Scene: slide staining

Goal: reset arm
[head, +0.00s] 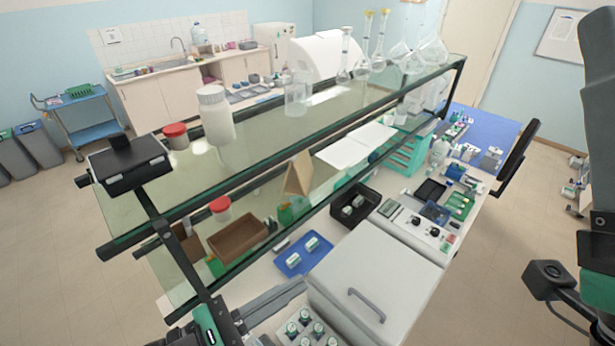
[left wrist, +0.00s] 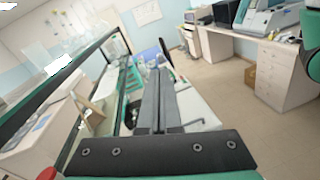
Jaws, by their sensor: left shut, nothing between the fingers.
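My left gripper (head: 300,290) comes in at the bottom of the head view, with its two long grey fingers together and nothing between them. It is low in front of the glass shelf rack, close to the white box with a handle (head: 375,270) and above a rack of vials (head: 306,328). In the left wrist view the closed fingers (left wrist: 158,78) point ahead over the bench. Part of my right arm shows at the right edge of the head view; its fingers are out of sight.
The glass shelf (head: 270,135) runs diagonally over the bench, bearing a white bottle (head: 215,115), a beaker (head: 297,95) and flasks. A blue tray (head: 303,257), a brown tray (head: 237,238) and a black bin (head: 355,209) sit below. Floor to the right is open.

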